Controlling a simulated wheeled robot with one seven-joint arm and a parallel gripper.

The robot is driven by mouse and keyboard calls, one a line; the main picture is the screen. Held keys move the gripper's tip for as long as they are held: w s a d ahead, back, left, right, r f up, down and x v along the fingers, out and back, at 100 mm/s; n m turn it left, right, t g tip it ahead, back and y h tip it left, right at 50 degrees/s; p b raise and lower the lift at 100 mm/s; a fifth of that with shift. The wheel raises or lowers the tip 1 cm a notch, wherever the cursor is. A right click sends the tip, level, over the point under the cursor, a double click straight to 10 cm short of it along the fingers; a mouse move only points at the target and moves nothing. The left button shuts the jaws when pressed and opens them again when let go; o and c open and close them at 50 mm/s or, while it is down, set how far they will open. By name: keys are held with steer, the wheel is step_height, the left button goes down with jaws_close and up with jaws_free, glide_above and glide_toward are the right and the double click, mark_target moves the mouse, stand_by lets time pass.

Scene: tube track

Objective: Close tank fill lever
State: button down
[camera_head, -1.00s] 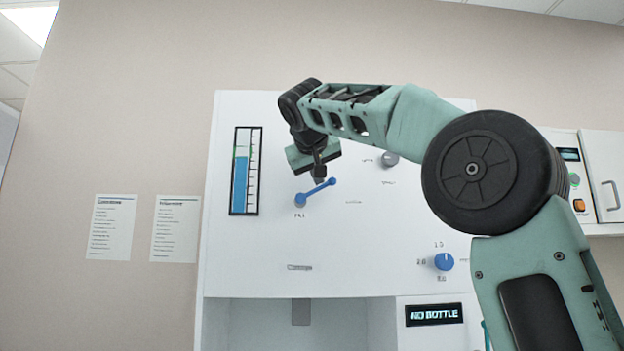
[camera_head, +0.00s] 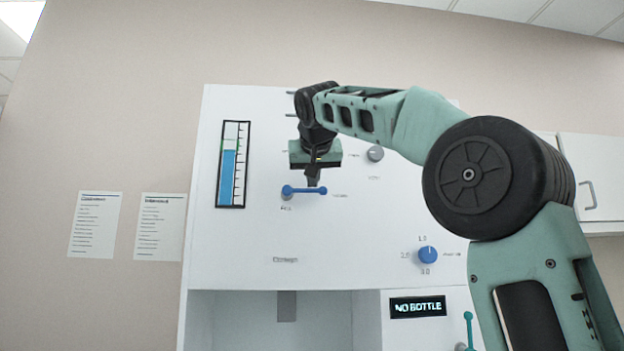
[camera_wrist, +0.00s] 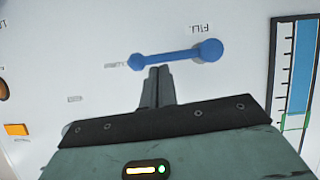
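The blue fill lever (camera_head: 305,190) is on the white panel (camera_head: 250,235), right of the level gauge. It lies nearly level, its thick pivot end at the left by the "FILL" label and its small knob at the right. In the wrist view the lever (camera_wrist: 170,57) is turned about, its pivot at the right. My gripper (camera_head: 313,183) is over the middle of the lever from above. In the wrist view the fingers of my gripper (camera_wrist: 160,70) are together, their tips at or very near the lever's edge. Nothing shows between them. I cannot tell whether they touch it.
The level gauge (camera_head: 233,165) shows a tall blue column. A grey knob (camera_head: 375,153) and a blue dial (camera_head: 427,254) are to the right. A "NO BOTTLE" display (camera_head: 417,307) is below. Two paper sheets (camera_head: 95,225) hang on the wall at left.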

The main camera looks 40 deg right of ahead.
stand_by(0.4)
steer(key=s+a+r+p, duration=0.2)
steer(key=s+a+r, duration=0.2)
steer(key=s+r, duration=0.2)
step_height(320, 180, up, 2)
steer(key=shift+s+a+r+p, duration=0.1)
steer(key=shift+s+a+p, duration=0.3)
stand_by(0.6)
